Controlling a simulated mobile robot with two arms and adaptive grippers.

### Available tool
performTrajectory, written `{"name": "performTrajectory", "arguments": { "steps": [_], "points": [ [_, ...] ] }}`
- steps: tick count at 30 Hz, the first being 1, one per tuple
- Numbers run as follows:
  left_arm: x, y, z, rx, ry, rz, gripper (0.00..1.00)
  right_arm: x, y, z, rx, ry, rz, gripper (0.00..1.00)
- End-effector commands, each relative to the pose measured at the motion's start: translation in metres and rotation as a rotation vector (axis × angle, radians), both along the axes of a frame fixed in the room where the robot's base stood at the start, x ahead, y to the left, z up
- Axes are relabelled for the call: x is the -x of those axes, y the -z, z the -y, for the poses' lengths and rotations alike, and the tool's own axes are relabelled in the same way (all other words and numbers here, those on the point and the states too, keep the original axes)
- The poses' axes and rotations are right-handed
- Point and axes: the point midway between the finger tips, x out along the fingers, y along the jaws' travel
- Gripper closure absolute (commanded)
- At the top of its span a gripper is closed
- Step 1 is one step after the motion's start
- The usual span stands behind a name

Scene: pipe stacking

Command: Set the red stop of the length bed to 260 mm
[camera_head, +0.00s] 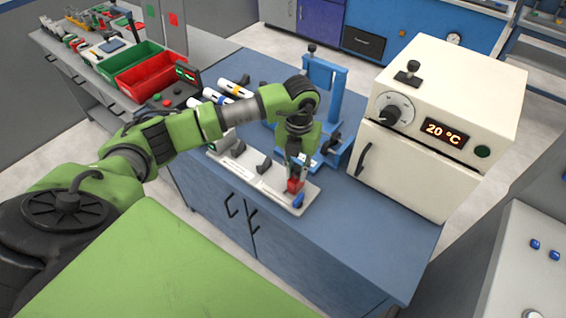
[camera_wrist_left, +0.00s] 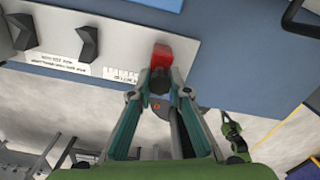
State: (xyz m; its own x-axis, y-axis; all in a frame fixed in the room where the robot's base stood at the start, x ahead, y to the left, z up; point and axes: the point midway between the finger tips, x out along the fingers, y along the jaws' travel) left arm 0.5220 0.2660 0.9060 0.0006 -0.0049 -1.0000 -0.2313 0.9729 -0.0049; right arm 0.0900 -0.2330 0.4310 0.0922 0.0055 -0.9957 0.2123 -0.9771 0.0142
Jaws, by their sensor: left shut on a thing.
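The length bed (camera_head: 240,167) is a pale flat bar with dark V-shaped rests along the front of the blue bench. The red stop (camera_head: 294,185) sits near its right end. My left gripper (camera_head: 297,168) reaches down from above and is shut on the stop. In the left wrist view the red stop (camera_wrist_left: 161,55) shows at the tips of the gripper (camera_wrist_left: 160,75), beside a printed scale (camera_wrist_left: 121,75) whose numbers are too small to read. The stop's exact position on the scale is hidden.
A white oven (camera_head: 440,120) reading 20 °C stands to the right. A blue frame (camera_head: 325,95) stands behind the bed. White pipes (camera_head: 234,88) and green and red bins (camera_head: 150,82) are at the left. The bench front right is clear.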

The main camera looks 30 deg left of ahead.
Motion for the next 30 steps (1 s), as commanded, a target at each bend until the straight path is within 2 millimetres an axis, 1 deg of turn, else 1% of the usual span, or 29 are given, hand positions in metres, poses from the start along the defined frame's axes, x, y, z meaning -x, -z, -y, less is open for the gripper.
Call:
{"name": "performTrajectory", "arguments": {
  "steps": [1, 3, 11, 12, 13, 24, 26, 29, 30],
  "points": [
    [0.001, 0.000, 0.005, -0.002, 0.002, -0.001, 1.00, 0.000, 0.002, -0.001, -0.001, 0.001, 0.000, 1.00],
    [0.001, 0.000, 0.009, -0.002, 0.001, -0.001, 1.00, 0.000, 0.002, -0.001, -0.001, 0.000, 0.000, 1.00],
    [0.002, 0.000, 0.011, 0.002, 0.003, -0.001, 1.00, 0.000, 0.001, 0.000, 0.000, 0.000, 0.000, 1.00],
    [0.002, 0.000, 0.011, 0.001, 0.003, -0.002, 0.72, 0.000, 0.001, 0.000, 0.000, 0.000, 0.000, 1.00],
    [0.002, 0.000, 0.010, 0.001, 0.003, -0.002, 0.65, 0.000, 0.001, 0.000, 0.000, 0.000, 0.000, 1.00],
    [0.001, -0.002, 0.008, -0.003, -0.001, 0.000, 0.65, 0.001, 0.001, 0.006, 0.007, -0.002, -0.002, 1.00],
    [0.000, -0.007, 0.008, -0.004, -0.001, 0.002, 0.65, 0.001, 0.001, 0.005, 0.005, -0.002, -0.001, 1.00],
    [0.000, -0.021, 0.007, -0.004, -0.001, 0.003, 0.65, 0.001, 0.001, 0.004, 0.005, -0.002, -0.001, 1.00],
    [0.000, -0.028, 0.008, -0.003, 0.000, 0.004, 0.65, 0.001, 0.001, 0.004, 0.005, -0.002, -0.001, 1.00]
  ]
}}
